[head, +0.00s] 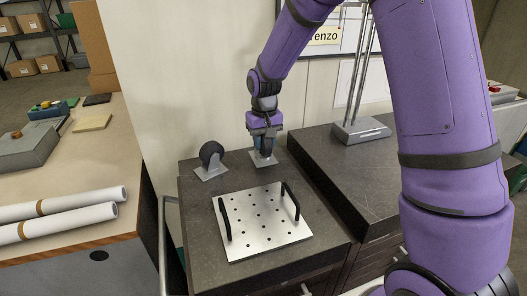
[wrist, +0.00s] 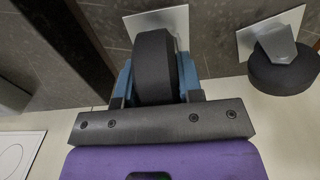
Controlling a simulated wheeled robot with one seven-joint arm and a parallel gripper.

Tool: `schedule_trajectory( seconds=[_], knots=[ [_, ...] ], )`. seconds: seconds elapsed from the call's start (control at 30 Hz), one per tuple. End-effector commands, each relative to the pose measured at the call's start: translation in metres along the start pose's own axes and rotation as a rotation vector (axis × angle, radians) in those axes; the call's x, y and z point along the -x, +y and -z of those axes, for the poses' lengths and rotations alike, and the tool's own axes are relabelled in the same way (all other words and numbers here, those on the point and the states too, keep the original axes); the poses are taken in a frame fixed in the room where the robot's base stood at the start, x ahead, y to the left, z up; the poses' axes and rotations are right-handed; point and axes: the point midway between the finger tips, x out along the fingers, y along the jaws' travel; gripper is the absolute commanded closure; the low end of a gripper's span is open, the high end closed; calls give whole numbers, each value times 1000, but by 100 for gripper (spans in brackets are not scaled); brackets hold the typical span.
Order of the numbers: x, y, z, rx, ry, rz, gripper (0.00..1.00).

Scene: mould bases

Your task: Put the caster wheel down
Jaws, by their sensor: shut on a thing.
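My gripper (head: 264,142) points down over the dark grey worktop (head: 187,222) near its back edge. Its blue fingers are shut on a caster wheel (wrist: 153,65), one at each side of the black wheel. The caster's pale square plate (head: 262,160) shows below the fingers, at or just above the worktop; I cannot tell whether it touches. The wheel is mostly hidden by the gripper in the head view. A second caster wheel (head: 211,154) stands apart to the left, plate down and wheel up; it also shows at the right of the wrist view (wrist: 284,68).
A metal plate (head: 263,226) with holes and two black handles lies in front of the casters. A higher dark cabinet (head: 345,170) with a metal stand (head: 361,131) is at the right. A wall rises behind. A table with paper rolls (head: 70,204) is at the left.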

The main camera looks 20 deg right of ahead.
Motion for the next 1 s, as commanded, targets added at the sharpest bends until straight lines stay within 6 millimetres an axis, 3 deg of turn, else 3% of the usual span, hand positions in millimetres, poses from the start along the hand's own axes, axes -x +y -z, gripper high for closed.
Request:
schedule_trajectory(
  seconds=[0.23, 0.63, 0.67, 0.77, 1.0],
  knots=[
    [-30, 0, 0, 0, -2, 0, 100],
    [-35, 0, 0, 0, 0, 0, 100],
    [-36, 0, 0, 0, 0, 0, 64],
    [-35, 0, 0, 0, 0, 0, 41],
    [-35, 0, 0, 0, 0, 0, 41]
  ],
)
